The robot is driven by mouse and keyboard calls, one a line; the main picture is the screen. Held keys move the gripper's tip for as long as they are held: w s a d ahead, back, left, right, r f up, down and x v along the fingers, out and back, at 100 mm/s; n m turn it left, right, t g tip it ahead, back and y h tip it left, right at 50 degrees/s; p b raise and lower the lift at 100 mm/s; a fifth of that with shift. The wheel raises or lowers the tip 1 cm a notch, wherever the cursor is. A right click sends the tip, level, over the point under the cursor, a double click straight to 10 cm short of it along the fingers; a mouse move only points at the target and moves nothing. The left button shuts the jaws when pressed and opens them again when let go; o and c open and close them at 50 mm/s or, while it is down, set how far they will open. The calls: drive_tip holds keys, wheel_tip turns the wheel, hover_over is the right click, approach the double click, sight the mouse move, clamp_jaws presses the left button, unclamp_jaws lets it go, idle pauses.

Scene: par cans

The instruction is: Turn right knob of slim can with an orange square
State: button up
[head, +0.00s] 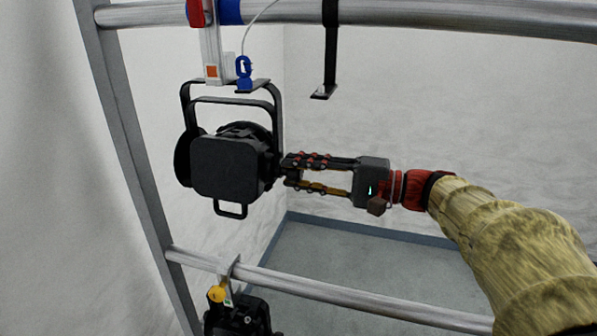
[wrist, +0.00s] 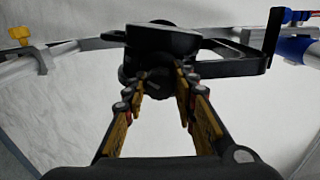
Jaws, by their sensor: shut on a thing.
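The slim black can (head: 230,168) hangs in its yoke from the upper rail. A small orange square (head: 211,71) marks the hanger above it. My gripper (head: 287,170) reaches in from the right and is shut on the right knob at the can's side. The fingers hide most of the knob in the head view. In the wrist view the dark knob (wrist: 155,83) shows between the fingertips of my gripper (wrist: 160,88), with the can body (wrist: 162,38) behind it.
The upper rail (head: 400,14) carries red and blue bands and a black hanging bracket (head: 330,50). A blue clip (head: 244,72) hangs beside the yoke. A second can (head: 238,315) with a yellow knob (head: 217,293) hangs on the lower rail (head: 350,306). Space right of the can is otherwise open.

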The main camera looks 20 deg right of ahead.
drive_tip(key=o, duration=1.1)
drive_tip(key=shift+o, duration=0.3)
drive_tip(key=v, duration=1.2)
